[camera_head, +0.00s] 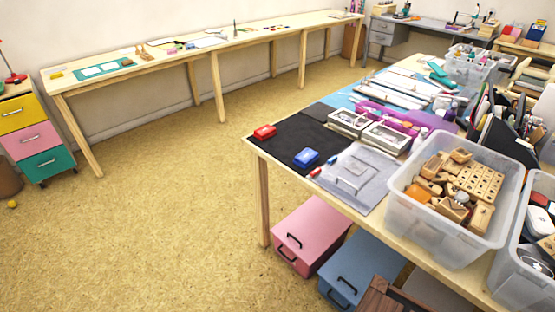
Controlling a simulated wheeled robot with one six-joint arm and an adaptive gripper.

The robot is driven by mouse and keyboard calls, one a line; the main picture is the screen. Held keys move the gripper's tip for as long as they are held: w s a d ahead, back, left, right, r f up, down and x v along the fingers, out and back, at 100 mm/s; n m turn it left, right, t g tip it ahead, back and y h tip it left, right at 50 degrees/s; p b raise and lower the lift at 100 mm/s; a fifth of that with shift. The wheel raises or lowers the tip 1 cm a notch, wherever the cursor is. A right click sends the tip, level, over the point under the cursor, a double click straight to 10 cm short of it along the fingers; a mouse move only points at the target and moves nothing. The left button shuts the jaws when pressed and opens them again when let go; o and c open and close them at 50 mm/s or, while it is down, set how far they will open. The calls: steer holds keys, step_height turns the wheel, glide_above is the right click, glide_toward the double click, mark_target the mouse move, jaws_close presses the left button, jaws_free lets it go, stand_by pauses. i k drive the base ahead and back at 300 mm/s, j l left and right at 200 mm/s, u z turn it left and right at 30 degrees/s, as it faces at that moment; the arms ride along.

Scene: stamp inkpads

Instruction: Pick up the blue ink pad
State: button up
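A blue ink pad (306,157) lies flat on a black mat (291,137) at the near left end of the wooden worktable. A red ink pad (265,132) lies on the same mat, farther left and back, apart from the blue one. Both are small and box-shaped. My gripper is not in view, and nothing touches the blue ink pad from above.
Right of the mat are a grey clear case (355,178), small boxes (348,122) and a tall plastic bin of wooden blocks (451,205). Pink (312,233) and blue (362,264) drawer boxes stand under the table. The floor (170,215) left of the table is open.

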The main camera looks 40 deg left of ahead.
mark_target(304, 168)
steer(key=u, duration=1.35)
